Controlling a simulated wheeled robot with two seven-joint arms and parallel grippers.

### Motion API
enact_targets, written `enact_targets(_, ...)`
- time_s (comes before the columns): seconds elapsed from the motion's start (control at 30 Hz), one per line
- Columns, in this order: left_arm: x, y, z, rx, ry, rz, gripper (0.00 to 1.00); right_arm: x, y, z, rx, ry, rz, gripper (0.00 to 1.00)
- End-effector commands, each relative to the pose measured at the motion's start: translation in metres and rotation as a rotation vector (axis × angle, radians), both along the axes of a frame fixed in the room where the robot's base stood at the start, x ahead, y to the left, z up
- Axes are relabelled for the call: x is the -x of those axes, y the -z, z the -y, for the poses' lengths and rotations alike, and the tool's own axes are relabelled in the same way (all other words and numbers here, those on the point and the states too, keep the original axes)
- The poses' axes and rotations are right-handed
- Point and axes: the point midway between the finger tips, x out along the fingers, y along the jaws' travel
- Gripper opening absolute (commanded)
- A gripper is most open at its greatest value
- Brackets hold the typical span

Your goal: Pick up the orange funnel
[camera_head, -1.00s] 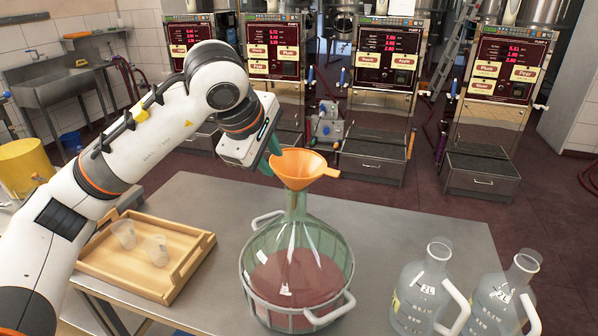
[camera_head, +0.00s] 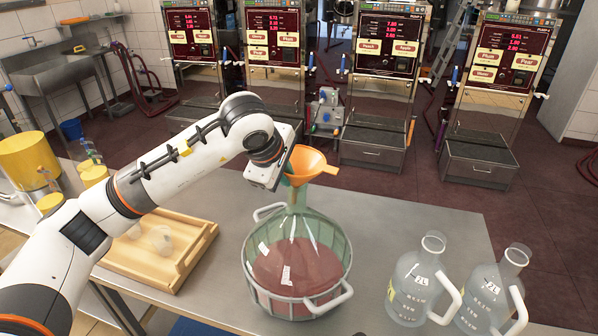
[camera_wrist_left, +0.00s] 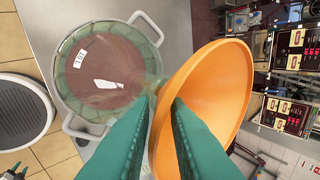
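The orange funnel (camera_head: 311,165) sits in the neck of a large green-tinted glass vessel (camera_head: 274,230), its wide mouth up. In the left wrist view the funnel (camera_wrist_left: 215,90) is large on the right. My left gripper (camera_wrist_left: 162,103) has green fingers on either side of the funnel's near wall, one inside the mouth and one outside. A gap with orange wall shows between them, so it looks open; any contact is unclear. In the head view this gripper (camera_head: 288,172) is at the funnel's left rim, mostly hidden by the wrist.
Two glass jugs (camera_head: 412,290) (camera_head: 488,300) with handles stand on the grey table's right side. A wooden tray (camera_head: 185,262) with clear cups lies left, below my left arm. Pump machines (camera_head: 385,60) stand behind.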

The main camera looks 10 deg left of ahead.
Motion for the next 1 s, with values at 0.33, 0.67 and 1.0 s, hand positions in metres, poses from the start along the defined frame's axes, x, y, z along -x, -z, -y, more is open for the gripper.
enact_targets(0.33, 0.0, 0.0, 0.0, 0.0, 0.0, 0.0, 0.0, 0.0, 0.0, 0.0, -0.001, 0.0, 0.0, 0.36)
enact_targets(0.67, 0.0, -0.008, 0.0, 0.0, -0.001, 0.002, 0.0, 0.0, 0.004, -0.002, -0.002, 0.001, 0.001, 0.36)
enact_targets(1.0, 0.0, -0.053, 0.0, 0.001, 0.0, 0.005, 0.0, 0.0, 0.021, -0.003, -0.003, 0.001, 0.0, 0.36)
